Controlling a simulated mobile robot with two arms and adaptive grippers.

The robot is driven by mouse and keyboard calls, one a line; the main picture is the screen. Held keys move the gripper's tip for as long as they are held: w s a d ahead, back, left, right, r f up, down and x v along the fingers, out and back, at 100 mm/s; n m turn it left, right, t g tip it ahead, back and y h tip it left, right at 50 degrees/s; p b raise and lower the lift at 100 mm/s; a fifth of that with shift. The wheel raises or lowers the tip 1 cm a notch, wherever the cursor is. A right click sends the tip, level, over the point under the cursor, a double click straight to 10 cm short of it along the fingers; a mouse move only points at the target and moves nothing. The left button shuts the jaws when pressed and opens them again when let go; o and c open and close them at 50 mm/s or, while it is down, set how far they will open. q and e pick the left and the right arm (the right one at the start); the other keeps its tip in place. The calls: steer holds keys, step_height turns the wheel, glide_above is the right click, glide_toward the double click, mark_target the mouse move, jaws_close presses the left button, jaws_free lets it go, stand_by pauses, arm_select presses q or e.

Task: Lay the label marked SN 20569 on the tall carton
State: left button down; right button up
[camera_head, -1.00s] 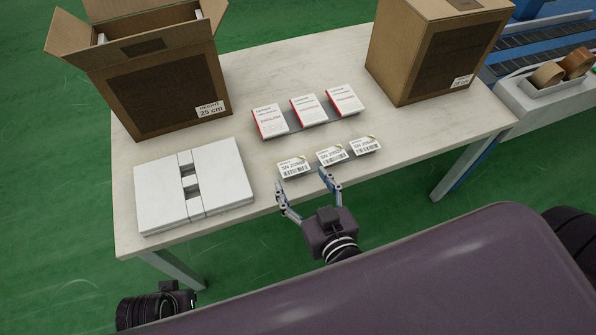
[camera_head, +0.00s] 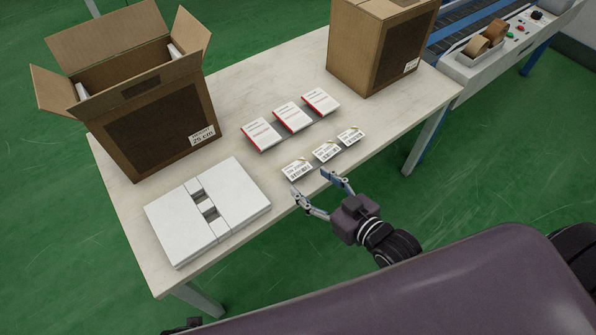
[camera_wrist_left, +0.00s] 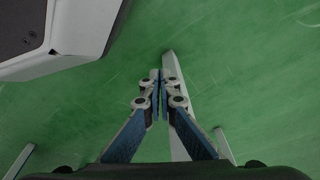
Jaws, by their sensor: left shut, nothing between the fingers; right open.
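Three small white serial labels lie in a row near the table's front edge: a left one (camera_head: 297,169), a middle one (camera_head: 326,152) and a right one (camera_head: 351,136). Their numbers are too small to read surely. An open carton (camera_head: 160,125) with a height tag reading 25 cm stands at left. A closed carton (camera_head: 375,50) stands at right, its tag unreadable. Which is the taller I cannot tell. My right gripper (camera_head: 310,182) is open and empty, just in front of the left and middle labels. My left gripper (camera_wrist_left: 160,78) is shut and empty, with green floor behind it.
White flat box (camera_head: 235,195) lies at the table's front left. Three red-edged booklets (camera_head: 292,117) lie behind the labels. Bare tabletop lies between the booklets and the closed carton.

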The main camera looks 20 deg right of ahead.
mark_target(298, 170)
steer(key=shift+d+b+x, duration=0.15)
steer(key=shift+b+x, duration=0.05)
steer(key=shift+x, duration=0.6)
steer(key=shift+d+b+x, duration=0.1)
steer(key=shift+b+x, duration=0.05)
steer(key=shift+x, duration=0.65)
steer(key=shift+b+x, duration=0.5)
steer(key=shift+x, duration=1.9)
arm_select(q)
steer(key=r, duration=0.1)
steer(key=w+r, duration=0.1)
steer(key=r, duration=0.1)
steer(key=w+r, duration=0.1)
steer(key=shift+w+d+r, duration=0.25)
steer(key=shift+r, duration=0.15)
arm_select(e)
steer(key=shift+c, duration=0.4)
steer(key=c, duration=0.4)
